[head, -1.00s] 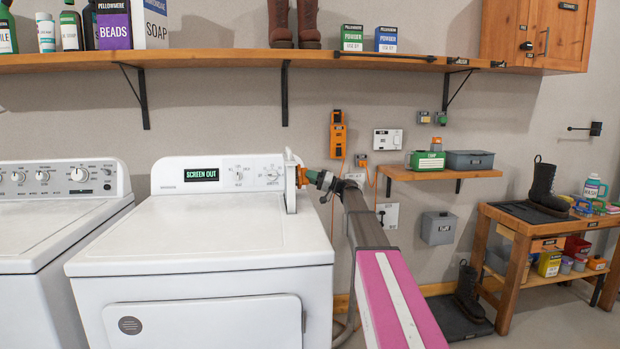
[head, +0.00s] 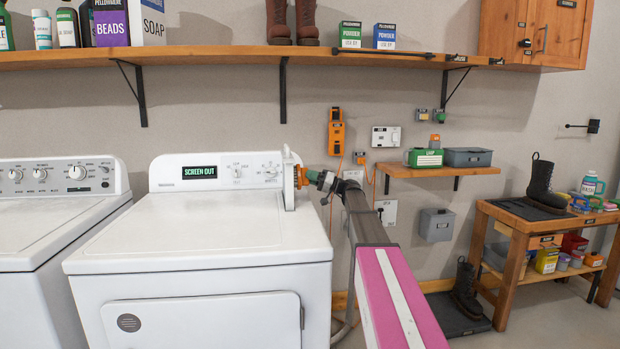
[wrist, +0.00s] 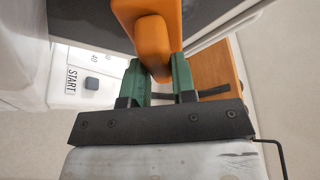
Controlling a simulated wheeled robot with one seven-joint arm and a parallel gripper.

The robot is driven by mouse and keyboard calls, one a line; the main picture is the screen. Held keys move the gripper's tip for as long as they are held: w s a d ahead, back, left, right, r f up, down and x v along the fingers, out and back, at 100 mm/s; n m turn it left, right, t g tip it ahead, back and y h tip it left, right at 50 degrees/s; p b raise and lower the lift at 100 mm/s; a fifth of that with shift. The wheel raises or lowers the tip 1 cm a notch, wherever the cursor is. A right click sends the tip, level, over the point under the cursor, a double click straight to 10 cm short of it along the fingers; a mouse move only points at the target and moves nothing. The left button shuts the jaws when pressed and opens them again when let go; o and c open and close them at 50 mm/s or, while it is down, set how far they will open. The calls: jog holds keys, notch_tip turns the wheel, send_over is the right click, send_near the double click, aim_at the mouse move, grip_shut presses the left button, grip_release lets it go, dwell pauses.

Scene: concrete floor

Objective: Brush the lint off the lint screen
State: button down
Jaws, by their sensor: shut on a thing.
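The lint screen (head: 289,182) appears to be the thin white upright piece at the right rear of the dryer top, seen nearly edge-on. In the wrist view a dark panel with a pale edge (wrist: 92,22) lies behind the orange thing, and seems to be its face. My gripper (head: 316,177) is just right of the screen, shut on an orange thing (wrist: 152,42) that looks like the brush. The orange brush (head: 302,177) is against or very close to the screen's right side; contact cannot be told. Its bristles and any lint are hidden.
The dryer (head: 190,232) has a clear top, and its display (head: 199,172) reads "SCREEN OUT". A washer (head: 50,220) stands to the left. A long wooden shelf (head: 230,56) runs above. A small wall shelf (head: 440,171) and a wooden bench (head: 510,222) are at right.

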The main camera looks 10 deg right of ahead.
jog(key=shift+s, duration=2.05)
jog(key=d, duration=0.6)
jog(key=shift+d, duration=1.5)
